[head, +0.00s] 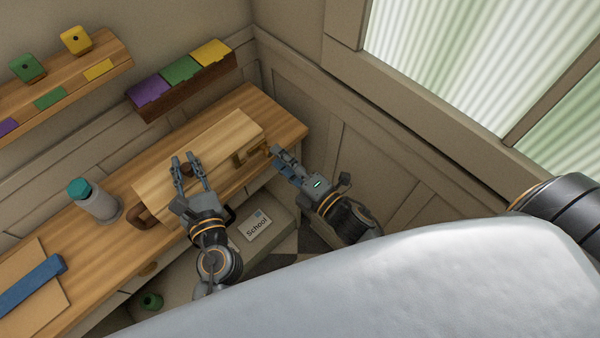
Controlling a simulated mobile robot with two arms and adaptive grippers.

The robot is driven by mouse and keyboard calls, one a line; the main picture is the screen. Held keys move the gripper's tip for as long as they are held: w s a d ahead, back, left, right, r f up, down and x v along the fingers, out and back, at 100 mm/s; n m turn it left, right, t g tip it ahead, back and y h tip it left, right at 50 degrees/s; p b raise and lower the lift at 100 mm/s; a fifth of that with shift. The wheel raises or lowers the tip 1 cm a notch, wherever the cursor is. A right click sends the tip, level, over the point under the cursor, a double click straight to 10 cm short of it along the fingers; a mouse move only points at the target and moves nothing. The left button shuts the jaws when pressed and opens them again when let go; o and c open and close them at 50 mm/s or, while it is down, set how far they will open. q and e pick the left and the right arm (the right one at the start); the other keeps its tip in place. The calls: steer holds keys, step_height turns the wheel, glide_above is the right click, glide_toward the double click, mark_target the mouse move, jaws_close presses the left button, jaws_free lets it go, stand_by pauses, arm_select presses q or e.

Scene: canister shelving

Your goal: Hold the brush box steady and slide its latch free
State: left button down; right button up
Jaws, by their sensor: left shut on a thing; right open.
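The brush box (220,135), a long pale wooden box, lies on the wooden desk. A brown handle (143,221) shows at its left end, and a darker wooden latch (252,153) at its right end. My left gripper (186,158) reaches over the box's front edge and is shut on the box; its fingertips lie against the top and the exact contact is hard to see. My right gripper (277,158) is open just right of the latch, with its fingertips close to it. I cannot tell whether they touch it.
A grey bottle with a teal cap (98,204) stands left of the box. A blue bar (32,284) lies on a board at the desk's left. Purple, green and yellow bins (182,92) hang on the wall behind. A box labelled School (279,224) sits below.

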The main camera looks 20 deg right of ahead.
steer(key=v, duration=0.8)
arm_select(q)
steer(key=c, duration=1.1)
jaws_free()
steer(key=shift+s, duration=0.1)
steer(key=s, duration=0.8)
steer(key=s+d, duration=0.1)
steer(key=s, duration=0.3)
steer(key=o, duration=0.5)
steer(key=shift+w, duration=0.1)
